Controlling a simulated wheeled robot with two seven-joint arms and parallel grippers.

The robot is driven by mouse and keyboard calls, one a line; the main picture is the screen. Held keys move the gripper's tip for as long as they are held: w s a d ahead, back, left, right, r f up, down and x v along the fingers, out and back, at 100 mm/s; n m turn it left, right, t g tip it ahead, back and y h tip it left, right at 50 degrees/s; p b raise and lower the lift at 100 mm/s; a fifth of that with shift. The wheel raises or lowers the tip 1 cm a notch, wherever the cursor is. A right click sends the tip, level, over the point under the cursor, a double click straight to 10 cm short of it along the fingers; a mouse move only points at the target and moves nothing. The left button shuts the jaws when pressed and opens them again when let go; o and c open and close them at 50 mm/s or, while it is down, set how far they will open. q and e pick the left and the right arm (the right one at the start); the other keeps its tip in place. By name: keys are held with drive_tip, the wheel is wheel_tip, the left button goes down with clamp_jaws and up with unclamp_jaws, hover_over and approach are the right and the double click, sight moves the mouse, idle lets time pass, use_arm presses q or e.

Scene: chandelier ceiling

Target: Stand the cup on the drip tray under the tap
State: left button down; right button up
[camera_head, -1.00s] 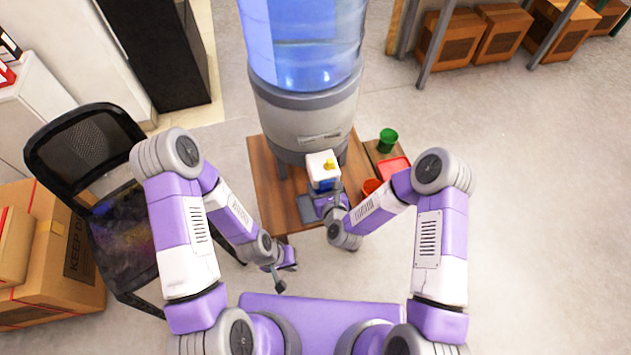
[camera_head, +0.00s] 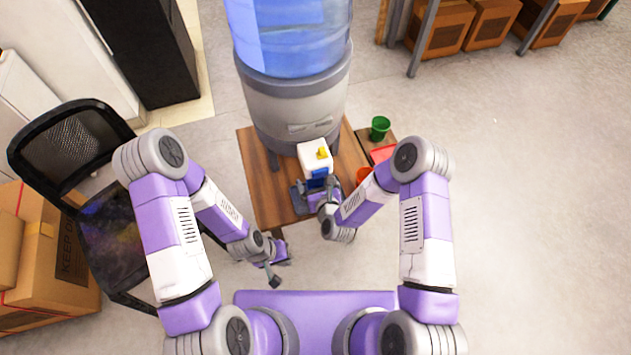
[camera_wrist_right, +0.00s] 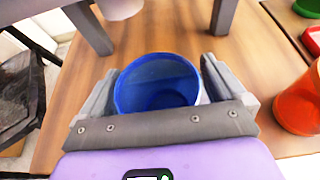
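The blue cup (camera_wrist_right: 155,85) is upright and open-topped between the two grey fingers of my right gripper (camera_wrist_right: 158,92) in the right wrist view. The fingers lie along both sides of it and look closed on it. In the head view my right gripper (camera_head: 319,190) is at the tap, a white box (camera_head: 315,155) with a yellow lever, and blue shows just below that box.
The water dispenser (camera_head: 295,110) stands on legs on a wooden table (camera_head: 263,180). To the right are an orange-red cup (camera_wrist_right: 298,102), a green cup (camera_head: 380,128) and a red tray (camera_head: 383,152). A black chair (camera_head: 70,145) and cardboard boxes (camera_head: 50,250) stand left. Floor at right is clear.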

drive_tip(key=shift+r, duration=0.15)
drive_tip(key=shift+s+d+r, duration=0.1)
drive_tip(key=shift+s+r, duration=0.05)
drive_tip(key=shift+s, duration=0.2)
drive_tip(key=p+v, duration=0.3)
drive_tip(key=v, duration=0.8)
drive_tip(key=s+d+f+n+g, duration=0.3)
drive_tip(key=s+n+g, duration=0.3)
drive_tip(key=n, duration=0.9)
drive_tip(key=s+d+f+n+g, duration=0.3)
drive_tip(key=s+n+g, duration=0.3)
drive_tip(key=n, duration=0.8)
drive_tip(key=shift+s+d+f+n+g, duration=0.3)
drive_tip(key=shift+d+f+n, duration=0.1)
drive_tip(key=shift+f, duration=0.25)
